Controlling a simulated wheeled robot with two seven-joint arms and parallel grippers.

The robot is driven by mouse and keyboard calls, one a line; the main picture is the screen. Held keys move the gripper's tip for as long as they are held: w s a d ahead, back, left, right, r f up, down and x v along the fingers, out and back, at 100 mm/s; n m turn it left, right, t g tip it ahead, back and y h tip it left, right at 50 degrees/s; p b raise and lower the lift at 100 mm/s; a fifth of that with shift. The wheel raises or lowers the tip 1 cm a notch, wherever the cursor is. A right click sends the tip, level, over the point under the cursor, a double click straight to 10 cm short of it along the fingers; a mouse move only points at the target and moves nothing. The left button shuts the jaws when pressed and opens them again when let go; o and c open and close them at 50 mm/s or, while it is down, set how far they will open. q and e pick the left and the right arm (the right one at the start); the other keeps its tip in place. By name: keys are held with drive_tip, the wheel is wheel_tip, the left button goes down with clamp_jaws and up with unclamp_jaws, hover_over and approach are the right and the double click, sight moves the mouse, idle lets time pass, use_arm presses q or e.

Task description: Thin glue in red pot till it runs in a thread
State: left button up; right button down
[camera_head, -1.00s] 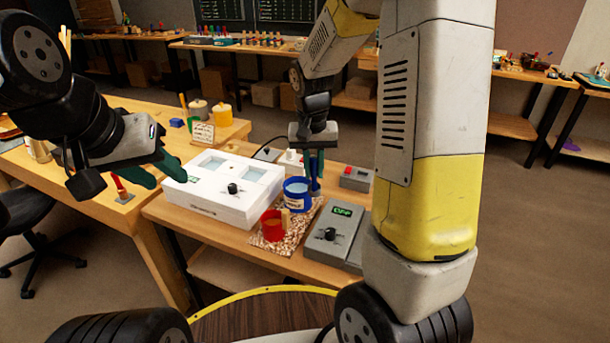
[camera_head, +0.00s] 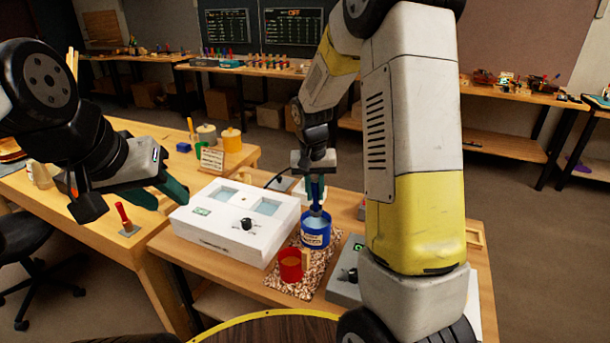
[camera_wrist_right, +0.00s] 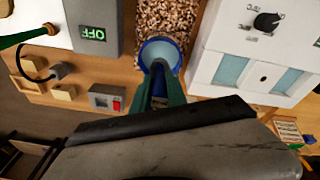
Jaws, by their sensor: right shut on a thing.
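The red pot (camera_head: 291,266) stands on a speckled mat (camera_head: 318,270), with brown contents and a wooden piece at its right side. The blue pot (camera_head: 316,236) stands just behind it and holds pale blue-grey liquid; its rim also shows in the right wrist view (camera_wrist_right: 160,42). My right gripper (camera_head: 318,178) is above the blue pot, shut on a slim dark-blue tool (camera_head: 317,198) whose lower end reaches the pot's opening. In the right wrist view the fingers hide most of the tool. My left gripper (camera_head: 158,194) hangs empty at the left, fingers apart.
A white two-well box (camera_head: 235,219) sits left of the pots. A grey control box (camera_head: 345,281) is at their right, partly behind my right arm; a display reads OFF in the right wrist view (camera_wrist_right: 94,33).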

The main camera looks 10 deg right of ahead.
sight(315, 180)
drive_tip(key=shift+f, duration=3.9)
drive_tip(key=shift+r, duration=6.9)
